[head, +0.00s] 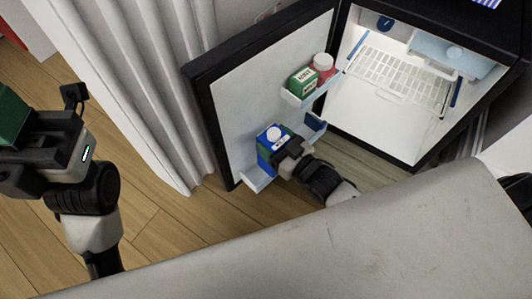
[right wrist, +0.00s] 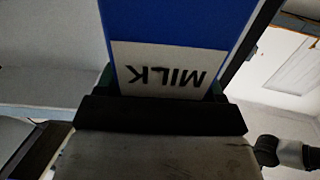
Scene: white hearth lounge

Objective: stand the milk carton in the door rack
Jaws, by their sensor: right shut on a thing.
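The milk carton (head: 265,150) is blue with a white top and a round white cap. It is upright at the lower door rack (head: 258,181) of the open fridge door. I cannot tell whether its base rests on the rack floor. My right gripper (head: 281,148) is shut on the carton from the right, hiding part of its side. In the right wrist view the carton (right wrist: 178,25) shows its MILK label upside down, close against the gripper (right wrist: 160,108). My left gripper (head: 18,150) is at the left edge, far from the door; its fingertips are not clear.
The upper door rack (head: 305,98) holds a green carton (head: 302,80) and a red jar with a white lid (head: 323,66). The fridge interior (head: 375,115) stands open at right with a wire shelf (head: 402,78). A white curtain (head: 150,80) hangs left of the door. A pale surface (head: 300,240) fills the foreground.

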